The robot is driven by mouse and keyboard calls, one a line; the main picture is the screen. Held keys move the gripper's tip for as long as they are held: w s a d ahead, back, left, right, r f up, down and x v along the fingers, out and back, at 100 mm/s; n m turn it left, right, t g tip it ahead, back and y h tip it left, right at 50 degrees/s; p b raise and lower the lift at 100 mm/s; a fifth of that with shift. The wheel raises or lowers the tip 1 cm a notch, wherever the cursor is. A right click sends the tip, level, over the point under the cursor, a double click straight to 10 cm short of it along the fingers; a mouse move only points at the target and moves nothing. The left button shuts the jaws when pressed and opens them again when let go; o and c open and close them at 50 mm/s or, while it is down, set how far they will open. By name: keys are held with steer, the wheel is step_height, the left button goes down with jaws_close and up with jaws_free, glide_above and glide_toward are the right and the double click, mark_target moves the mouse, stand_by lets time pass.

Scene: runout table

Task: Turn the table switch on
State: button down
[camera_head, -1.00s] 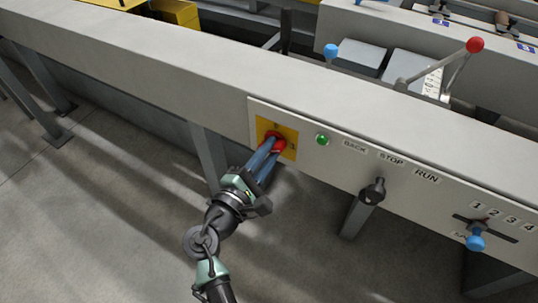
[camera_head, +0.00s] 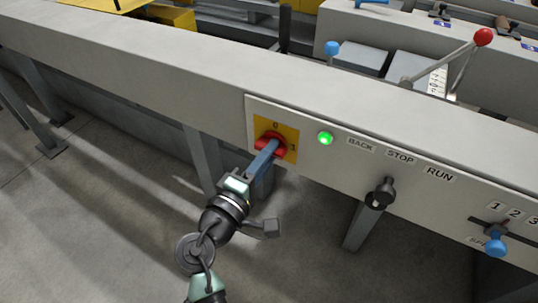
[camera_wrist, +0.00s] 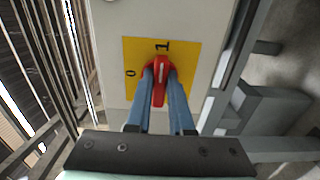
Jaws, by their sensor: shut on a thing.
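The table switch is a red rotary knob (camera_head: 276,138) on a yellow plate (camera_head: 290,128) marked 0 and 1, set in the grey front panel. In the wrist view the knob (camera_wrist: 158,92) stands between my blue fingers, and its white line points toward the 1. My gripper (camera_head: 265,152) is shut on the knob, with one finger on each side of it. My fingers hide part of the knob in the head view. A green lamp (camera_head: 325,138) right of the plate is brightly lit.
A black selector knob (camera_head: 380,193) sits under the labels BACK, STOP and RUN. A blue-knobbed slider (camera_head: 495,243) is at the lower right. A red-balled lever (camera_head: 483,38) stands above the table. The floor in front is clear.

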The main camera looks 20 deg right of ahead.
stand_by(0.3)
steer(key=c, duration=0.8)
jaws_free()
steer(key=p+v, duration=0.2)
steer(key=v, duration=1.1)
steer(key=shift+p, duration=0.35)
